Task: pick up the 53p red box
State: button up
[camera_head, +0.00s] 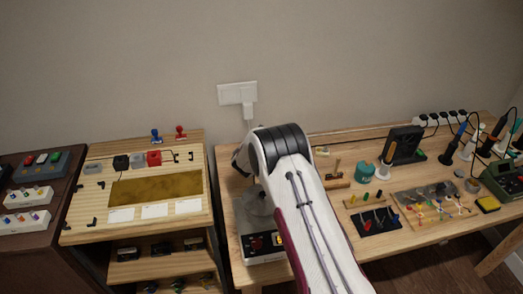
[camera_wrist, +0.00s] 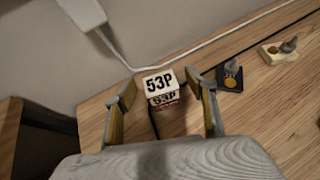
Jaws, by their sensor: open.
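The 53P box (camera_wrist: 162,86) shows in the wrist view, standing on the wooden tabletop. Its top is white with black "53P" lettering, and its front is darker reddish with the same lettering. My gripper (camera_wrist: 161,88) is open, with one finger to the left of the box and one to the right. Gaps show between the fingers and the box, so it is not held. In the head view my arm covers the middle of the scene, and I cannot make out the box or the fingertips there.
In the wrist view, a white plug (camera_wrist: 82,13) and cable hang along the wall behind the box. A black piece with a yellow disc (camera_wrist: 230,76) stands close to the right finger. A cream block (camera_wrist: 279,51) is farther right. Tools crowd the right bench (camera_head: 408,240).

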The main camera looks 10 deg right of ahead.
jog(key=shift+w+d+f, duration=0.15)
jog(key=shift+w+f, duration=0.05)
jog(key=shift+w, duration=0.15)
dwell(0.3)
jog(key=c, duration=1.4)
